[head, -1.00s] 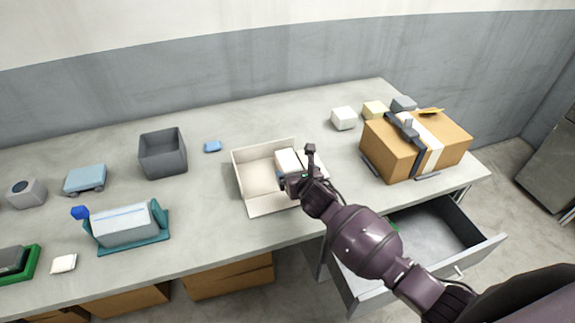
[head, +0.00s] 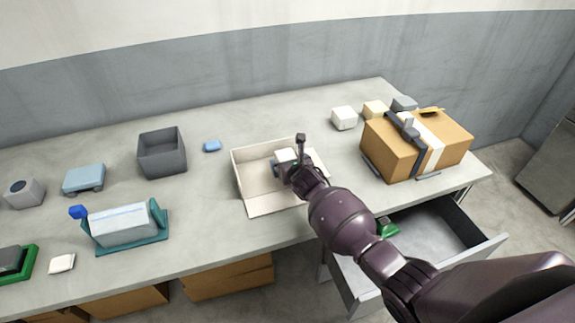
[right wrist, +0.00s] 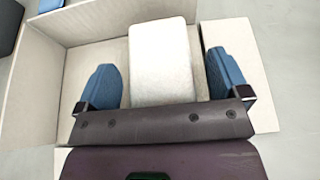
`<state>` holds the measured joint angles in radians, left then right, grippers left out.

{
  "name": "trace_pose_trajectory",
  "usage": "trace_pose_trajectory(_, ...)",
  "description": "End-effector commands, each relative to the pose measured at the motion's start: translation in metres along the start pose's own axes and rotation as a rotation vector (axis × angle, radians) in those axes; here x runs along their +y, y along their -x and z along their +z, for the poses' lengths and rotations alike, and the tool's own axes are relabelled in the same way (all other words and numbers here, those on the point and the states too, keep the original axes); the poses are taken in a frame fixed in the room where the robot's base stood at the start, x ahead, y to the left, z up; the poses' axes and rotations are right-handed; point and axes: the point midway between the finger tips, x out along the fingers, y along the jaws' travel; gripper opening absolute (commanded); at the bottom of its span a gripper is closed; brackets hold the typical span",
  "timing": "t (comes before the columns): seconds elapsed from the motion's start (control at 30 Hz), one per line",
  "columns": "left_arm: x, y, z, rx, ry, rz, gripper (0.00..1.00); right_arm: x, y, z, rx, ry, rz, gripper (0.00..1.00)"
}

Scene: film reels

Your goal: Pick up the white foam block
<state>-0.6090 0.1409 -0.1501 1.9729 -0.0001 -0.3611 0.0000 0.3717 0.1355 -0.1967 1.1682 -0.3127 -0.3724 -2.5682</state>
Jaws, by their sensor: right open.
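The white foam block (right wrist: 160,60) lies in the open cream box; its top also shows in the head view (head: 285,156), partly hidden by my right gripper. My right gripper (head: 288,168) reaches into the right part of the box. In the right wrist view, my right gripper (right wrist: 163,76) is open, with one blue finger on each side of the block and a visible gap on both sides. The block's near end is hidden behind the gripper's palm. My left gripper is not in view.
The low-walled cream box (head: 258,204) surrounds the block. A strapped cardboard box (head: 390,152), a white cube (head: 344,118) and an open drawer (head: 440,235) are to the right. A grey bin (head: 162,153) and blue piece (head: 212,146) are left.

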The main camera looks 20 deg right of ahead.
Motion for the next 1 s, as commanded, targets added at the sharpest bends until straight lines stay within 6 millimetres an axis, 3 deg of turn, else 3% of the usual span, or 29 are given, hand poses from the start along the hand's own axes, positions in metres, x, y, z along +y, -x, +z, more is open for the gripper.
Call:
trace_pose_trajectory(0.27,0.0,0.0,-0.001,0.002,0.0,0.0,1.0,0.0,-0.001,0.001,-0.001,0.0,0.0,0.94)
trace_pose_trajectory(0.6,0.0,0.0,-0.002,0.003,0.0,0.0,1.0,0.0,-0.001,0.0,0.0,0.0,0.0,0.42)
trace_pose_trajectory(0.87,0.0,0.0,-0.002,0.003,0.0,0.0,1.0,0.0,-0.001,0.002,-0.001,0.001,0.0,0.41)
trace_pose_trajectory(1.0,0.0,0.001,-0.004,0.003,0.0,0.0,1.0,-0.001,0.003,0.012,-0.004,0.003,0.0,0.41)
